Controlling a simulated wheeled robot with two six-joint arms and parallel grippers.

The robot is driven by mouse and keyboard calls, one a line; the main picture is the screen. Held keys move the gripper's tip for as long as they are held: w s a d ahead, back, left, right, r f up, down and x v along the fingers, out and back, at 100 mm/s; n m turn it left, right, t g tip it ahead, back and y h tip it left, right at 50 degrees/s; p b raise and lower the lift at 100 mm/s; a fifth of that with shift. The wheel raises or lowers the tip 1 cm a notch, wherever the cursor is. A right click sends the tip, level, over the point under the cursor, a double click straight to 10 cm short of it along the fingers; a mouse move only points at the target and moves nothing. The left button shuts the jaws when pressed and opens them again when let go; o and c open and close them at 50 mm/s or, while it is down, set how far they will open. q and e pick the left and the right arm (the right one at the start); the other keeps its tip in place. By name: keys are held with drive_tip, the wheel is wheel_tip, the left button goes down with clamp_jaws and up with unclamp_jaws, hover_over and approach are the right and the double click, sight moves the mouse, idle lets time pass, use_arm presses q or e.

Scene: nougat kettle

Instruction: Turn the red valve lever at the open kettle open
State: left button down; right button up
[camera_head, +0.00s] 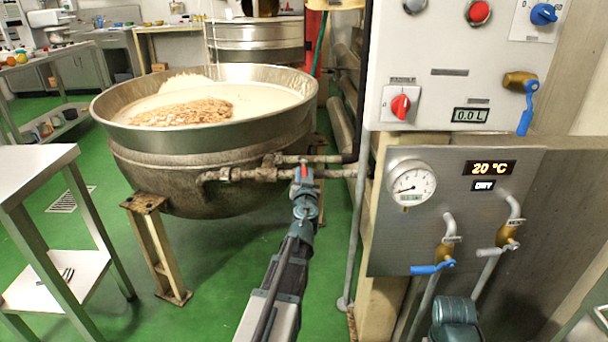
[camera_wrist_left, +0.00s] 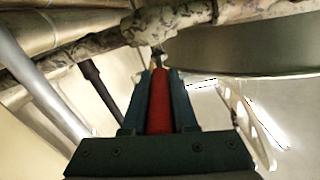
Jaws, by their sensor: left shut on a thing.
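The open kettle (camera_head: 150,167) is a wide steel bowl with white mass and a brown nut heap inside. Pipes with a valve run along its right side. The red valve lever (camera_head: 304,171) shows as a small red piece at these pipes. My left gripper (camera_head: 304,182) reaches up to it from below and is shut on it. In the left wrist view the red lever (camera_wrist_left: 160,102) lies lengthwise between the two dark fingers (camera_wrist_left: 161,95), its far end close to the crusted pipe (camera_wrist_left: 180,20). The fingers partly hide the lever.
A control panel (camera_head: 437,88) with a red knob, blue-handled valves and a display reading 0.0 L stands at right. Below it, a gauge panel (camera_head: 393,250) shows 20 °C and DRY. A steel table (camera_head: 35,160) stands at left. Green floor (camera_head: 215,270) is clear between.

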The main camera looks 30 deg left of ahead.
use_arm(q)
drive_tip(key=shift+w+d+n+g+y, duration=0.4)
drive_tip(key=shift+n+g+y, duration=0.4)
drive_tip(key=shift+y, duration=0.1)
drive_tip(key=shift+w+d+n+g+y, duration=0.4)
drive_tip(key=shift+n+g+y, duration=0.4)
drive_tip(key=shift+y, duration=0.1)
drive_tip(key=shift+w+d+n+g+y, duration=0.4)
drive_tip(key=shift+n+g+y, duration=0.3)
drive_tip(key=shift+g+y, duration=0.15)
drive_tip(key=c, duration=0.7)
unclamp_jaws()
drive_tip(key=shift+s, duration=0.1)
drive_tip(key=v, duration=1.3)
drive_tip(key=shift+s+d, duration=0.25)
drive_tip(key=shift+d, duration=0.1)
drive_tip(key=shift+c, duration=0.2)
